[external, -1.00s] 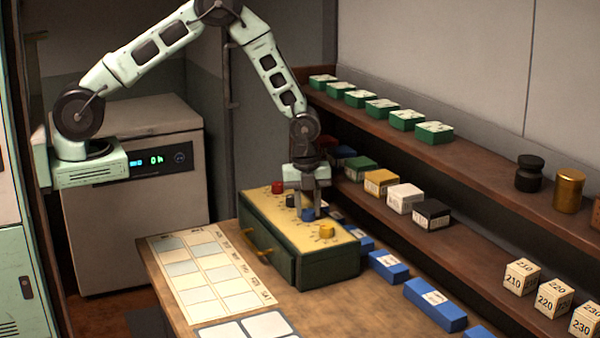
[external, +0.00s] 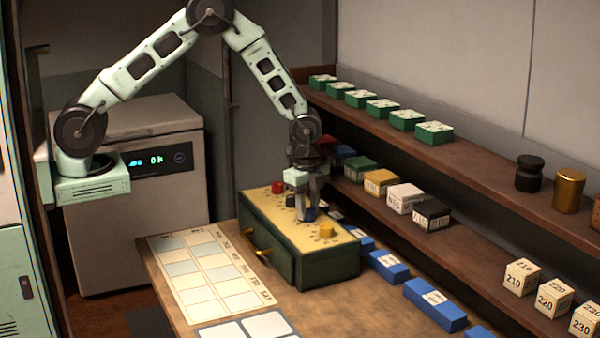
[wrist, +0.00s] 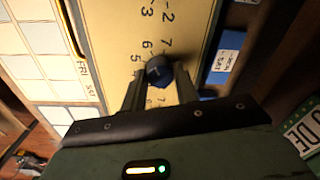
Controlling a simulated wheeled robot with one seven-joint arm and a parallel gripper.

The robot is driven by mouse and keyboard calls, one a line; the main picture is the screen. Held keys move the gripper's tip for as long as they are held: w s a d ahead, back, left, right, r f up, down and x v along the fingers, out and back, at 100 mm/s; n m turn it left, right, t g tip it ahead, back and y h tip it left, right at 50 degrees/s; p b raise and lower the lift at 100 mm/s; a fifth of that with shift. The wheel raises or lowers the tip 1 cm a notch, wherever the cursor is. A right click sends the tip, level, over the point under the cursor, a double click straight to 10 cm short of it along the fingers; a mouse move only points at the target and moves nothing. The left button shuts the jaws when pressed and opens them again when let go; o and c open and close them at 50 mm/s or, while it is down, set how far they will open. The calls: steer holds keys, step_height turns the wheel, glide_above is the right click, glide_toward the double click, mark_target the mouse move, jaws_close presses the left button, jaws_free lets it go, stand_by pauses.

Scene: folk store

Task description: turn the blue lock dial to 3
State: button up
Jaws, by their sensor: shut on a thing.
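The blue lock dial (external: 309,214) sits on the yellow top of the green lock box (external: 325,272), in a row with a red dial (external: 277,187), a black dial (external: 291,200) and a yellow dial (external: 327,230). My gripper (external: 309,208) points down at the blue dial with its fingers on either side of it. In the wrist view the blue dial (wrist: 158,71) is between the fingertips, and my gripper (wrist: 160,80) is shut on it. Printed numbers show around the dial; I cannot tell which one its pointer meets.
A weekday chart (external: 210,275) lies left of the box on the table. Blue boxes (external: 388,266) lie to the right. Shelves (external: 470,235) with small cartons, a black jar (external: 530,173) and a gold jar (external: 569,190) run along the right wall.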

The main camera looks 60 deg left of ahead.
steer(key=n+b, duration=0.2)
steer(key=n, duration=0.4)
steer(key=shift+w+d+n, duration=0.1)
steer(key=shift+d+n, duration=0.05)
steer(key=shift+n, duration=0.15)
steer(key=n, duration=0.3)
steer(key=shift+n+b, duration=0.3)
steer(key=n, duration=0.3)
steer(key=shift+n, duration=0.3)
steer(key=n, duration=0.5)
steer(key=shift+w+r+g, duration=0.1)
steer(key=shift+g, duration=0.2)
steer(key=n+p, duration=0.1)
steer(key=n, duration=0.4)
steer(key=shift+n, duration=0.4)
steer(key=o, duration=1)
steer(key=shift+c, duration=0.2)
